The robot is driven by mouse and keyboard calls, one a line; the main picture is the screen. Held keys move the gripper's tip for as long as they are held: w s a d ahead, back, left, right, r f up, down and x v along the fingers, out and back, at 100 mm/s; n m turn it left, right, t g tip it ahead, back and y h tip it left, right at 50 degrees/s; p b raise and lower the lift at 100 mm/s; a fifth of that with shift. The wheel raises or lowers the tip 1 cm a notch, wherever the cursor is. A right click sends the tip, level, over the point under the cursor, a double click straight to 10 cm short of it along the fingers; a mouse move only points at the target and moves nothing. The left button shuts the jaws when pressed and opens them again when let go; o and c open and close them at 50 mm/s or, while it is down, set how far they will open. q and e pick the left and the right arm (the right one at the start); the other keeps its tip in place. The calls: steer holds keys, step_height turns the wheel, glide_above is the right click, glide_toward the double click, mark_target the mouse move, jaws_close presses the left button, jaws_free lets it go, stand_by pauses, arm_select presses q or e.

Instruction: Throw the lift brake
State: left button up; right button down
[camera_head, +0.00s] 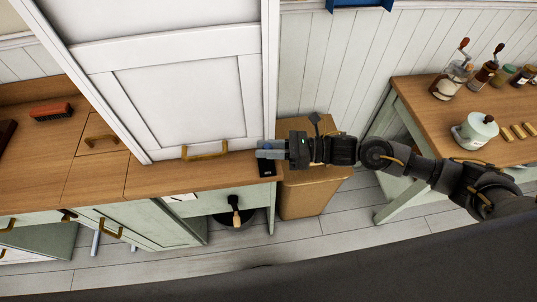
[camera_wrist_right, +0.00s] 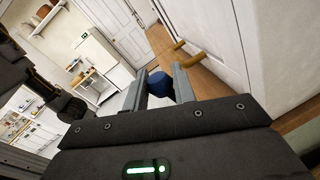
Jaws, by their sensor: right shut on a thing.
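My right gripper (camera_head: 268,150) reaches in from the right to the right end of the wooden counter, beside the tall white cabinet door. In the right wrist view its two grey fingers (camera_wrist_right: 159,92) are closed on a dark blue rounded knob (camera_wrist_right: 158,84). I take this knob to be the lift brake's handle; its lower part is hidden. In the head view the fingers cover the knob. A small black plate (camera_head: 267,168) shows just below the fingers on the counter's end. My left gripper is in neither view.
The white panelled door (camera_head: 180,95) with a brass handle (camera_head: 205,151) stands close left of the gripper. A cardboard-brown bin (camera_head: 308,197) stands beneath my right forearm. A side table (camera_head: 465,115) with a white pot (camera_head: 475,131) and grinders is at right.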

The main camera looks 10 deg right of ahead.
steer(key=shift+w+m+b, duration=1)
steer(key=shift+w+m, duration=0.1)
steer(key=shift+w, duration=0.1)
steer(key=shift+w+f+m+b, duration=0.15)
steer(key=shift+w+m+b, duration=0.55)
steer(key=shift+w+b, duration=1)
steer(key=shift+s, duration=0.3)
steer(key=c, duration=1.2)
jaws_free()
steer(key=shift+s, duration=0.1)
steer(key=shift+h, duration=0.3)
